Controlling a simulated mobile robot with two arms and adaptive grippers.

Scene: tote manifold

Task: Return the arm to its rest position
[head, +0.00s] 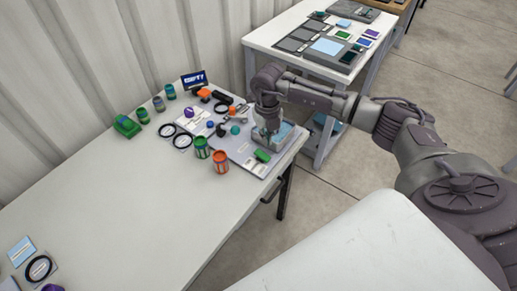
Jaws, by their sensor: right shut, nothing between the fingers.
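My right arm comes in from the right side of the head view and reaches over the far right end of the long white table (120,215). My right gripper (267,136) points down and is shut with nothing held. It is over or beside a small grey tote (283,138) with light-blue contents; I cannot tell whether the fingertips touch it. My left gripper is not in view.
Near the gripper are an orange can (221,162), a green can (202,148), a green block (262,156) and several small parts. A second table (262,40) with grey trays stands behind. The long table's middle is clear.

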